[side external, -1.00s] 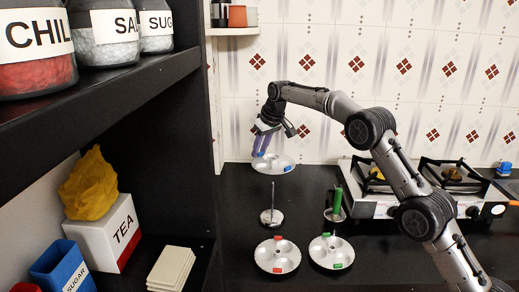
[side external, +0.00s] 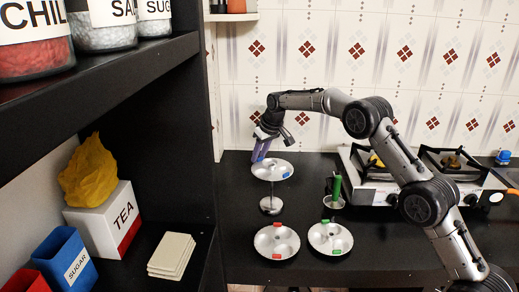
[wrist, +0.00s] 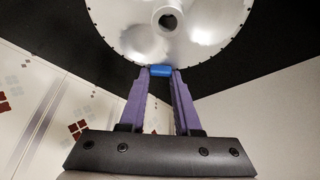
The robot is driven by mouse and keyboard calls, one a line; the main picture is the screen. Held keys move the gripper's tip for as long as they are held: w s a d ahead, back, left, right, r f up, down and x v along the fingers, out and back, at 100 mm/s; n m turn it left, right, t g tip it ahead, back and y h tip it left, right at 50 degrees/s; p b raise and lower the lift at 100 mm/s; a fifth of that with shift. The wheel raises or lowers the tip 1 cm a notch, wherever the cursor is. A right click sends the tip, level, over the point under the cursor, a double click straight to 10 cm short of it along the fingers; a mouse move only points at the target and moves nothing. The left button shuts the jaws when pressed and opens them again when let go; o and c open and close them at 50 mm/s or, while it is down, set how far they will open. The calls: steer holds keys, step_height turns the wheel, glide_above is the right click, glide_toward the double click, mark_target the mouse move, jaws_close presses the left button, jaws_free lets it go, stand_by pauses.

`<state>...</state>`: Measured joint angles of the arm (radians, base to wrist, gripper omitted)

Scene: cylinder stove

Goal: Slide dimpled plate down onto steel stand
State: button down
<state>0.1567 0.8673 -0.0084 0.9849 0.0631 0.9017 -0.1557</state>
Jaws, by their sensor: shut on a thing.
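The dimpled plate (side external: 266,171) is round, silver and level, with blue tabs on its rim. My gripper (side external: 258,158) is shut on the rim's rear blue tab, and the wrist view shows this blue tab (wrist: 160,70) between the purple fingers. The steel stand (side external: 270,207) has a round base and thin upright rod, directly below the plate. The plate hides the rod's top. The plate's centre hole (wrist: 168,20) looks dark in the wrist view, and I cannot tell whether the rod is in it.
A second stand (side external: 334,202) with a green cylinder (side external: 337,187) is to the right. A red-tabbed plate (side external: 277,242) and a green-tabbed plate (side external: 330,238) lie in front. The stove (side external: 370,190) is farther right, and a dark shelf unit (side external: 190,120) is at left.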

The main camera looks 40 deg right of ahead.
steer(key=shift+f, duration=5.8)
steer(key=shift+f, duration=0.3)
steer(key=c, duration=0.5)
jaws_free()
steer(key=shift+c, duration=0.2)
steer(key=v, duration=1.3)
steer(key=shift+s+r, duration=0.15)
steer(key=shift+r, duration=0.2)
